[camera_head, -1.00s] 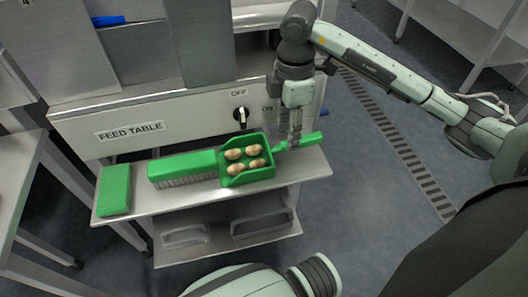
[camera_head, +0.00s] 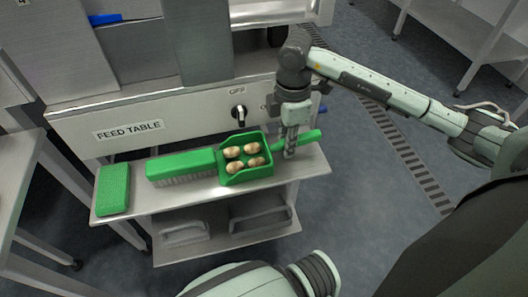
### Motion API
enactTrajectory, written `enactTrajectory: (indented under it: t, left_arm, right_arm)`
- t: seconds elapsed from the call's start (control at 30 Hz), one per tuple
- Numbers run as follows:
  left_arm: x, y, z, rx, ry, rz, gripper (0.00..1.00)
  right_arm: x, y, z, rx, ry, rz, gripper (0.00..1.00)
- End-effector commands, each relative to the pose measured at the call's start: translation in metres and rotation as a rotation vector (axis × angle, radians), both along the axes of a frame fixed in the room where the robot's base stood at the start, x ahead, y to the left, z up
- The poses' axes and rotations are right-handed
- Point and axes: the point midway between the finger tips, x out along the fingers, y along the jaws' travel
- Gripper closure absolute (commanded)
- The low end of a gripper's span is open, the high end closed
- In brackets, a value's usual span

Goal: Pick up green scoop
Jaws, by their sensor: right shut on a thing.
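My right gripper (camera_head: 290,150) comes down from above and is shut on the handle, close to the pan. The fingertips partly hide the handle. The scoop looks to be at shelf level; I cannot tell whether it touches the shelf. My left gripper is not in view; only a pale arm part of mine shows at the bottom.
A green brush (camera_head: 182,165) lies just left of the scoop, and a green pad (camera_head: 114,190) lies at the shelf's left end. The panel with the black knob (camera_head: 239,113) stands behind. The shelf (camera_head: 160,197) has a narrow free front edge.

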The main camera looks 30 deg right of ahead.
Motion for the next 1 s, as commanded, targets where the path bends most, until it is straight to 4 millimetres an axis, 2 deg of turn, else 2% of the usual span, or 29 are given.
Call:
enactTrajectory:
  t: [0.57, 0.77, 1.0]
  left_arm:
    - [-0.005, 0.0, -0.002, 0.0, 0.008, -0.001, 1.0]
    - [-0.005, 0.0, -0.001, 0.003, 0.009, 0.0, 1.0]
    - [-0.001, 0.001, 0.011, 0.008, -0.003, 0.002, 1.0]
  right_arm:
    - [-0.003, -0.006, 0.007, 0.001, -0.001, 0.0, 1.0]
    - [-0.017, -0.028, 0.023, -0.003, 0.0, -0.003, 1.0]
    - [-0.045, -0.069, 0.047, -0.008, 0.003, -0.004, 1.0]
